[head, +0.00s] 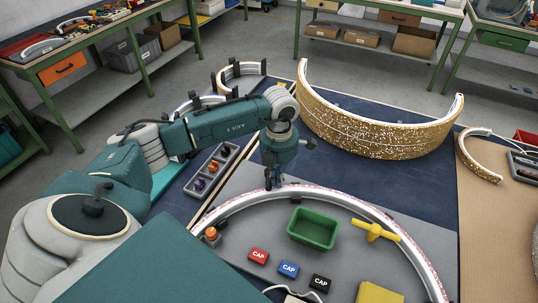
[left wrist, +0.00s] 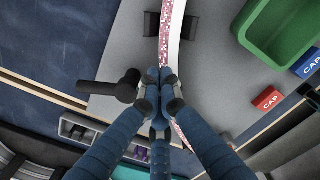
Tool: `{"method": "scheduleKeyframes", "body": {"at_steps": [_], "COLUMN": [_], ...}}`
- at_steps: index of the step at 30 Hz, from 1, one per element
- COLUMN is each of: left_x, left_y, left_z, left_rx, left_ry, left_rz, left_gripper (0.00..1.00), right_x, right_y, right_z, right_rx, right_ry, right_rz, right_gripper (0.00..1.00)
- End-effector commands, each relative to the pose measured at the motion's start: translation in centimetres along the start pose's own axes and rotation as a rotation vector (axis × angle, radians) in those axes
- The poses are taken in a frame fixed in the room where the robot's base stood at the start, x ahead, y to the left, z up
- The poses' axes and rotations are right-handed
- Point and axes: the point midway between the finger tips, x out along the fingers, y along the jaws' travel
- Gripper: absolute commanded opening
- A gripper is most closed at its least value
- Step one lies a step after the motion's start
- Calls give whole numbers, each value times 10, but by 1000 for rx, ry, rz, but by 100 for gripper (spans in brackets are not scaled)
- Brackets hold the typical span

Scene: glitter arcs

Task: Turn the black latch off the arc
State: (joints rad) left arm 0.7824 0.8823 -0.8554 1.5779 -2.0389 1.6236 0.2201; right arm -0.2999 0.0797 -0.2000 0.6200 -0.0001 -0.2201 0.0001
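The glittery arc (head: 340,198) curves across the grey board in the head view. The left wrist view shows its pink glitter strip and white rim (left wrist: 170,30). A black latch (left wrist: 110,90) lies left of the arc in the left wrist view, its long arm pointing away from it. Its thick round end is close beside my fingers. My left gripper (head: 270,186) points down over the arc's far left part. In the left wrist view its fingertips (left wrist: 159,76) are together over the arc, with nothing visible between them. My right gripper is out of view.
A green bin (head: 313,229), a yellow knob (head: 375,231) and red, blue and black CAP blocks (head: 288,269) sit inside the arc. A small tray (head: 212,172) stands left of the board. A large gold glitter arc (head: 375,125) stands behind. Another black clip (left wrist: 170,23) sits at the arc.

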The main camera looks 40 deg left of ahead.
Motion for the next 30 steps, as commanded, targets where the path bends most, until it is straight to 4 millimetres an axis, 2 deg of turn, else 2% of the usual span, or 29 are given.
{"method": "scheduleKeyframes", "body": {"at_steps": [7, 30], "left_x": [0, 0], "left_y": [4, 8], "left_z": [-11, -21], "left_rx": [-1, 1], "left_ry": [1, 0], "left_rz": [0, 0], "left_gripper": [0, 0], "right_x": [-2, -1], "right_y": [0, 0], "right_z": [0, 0], "right_rx": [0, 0], "right_ry": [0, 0], "right_rz": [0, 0], "right_gripper": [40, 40]}}
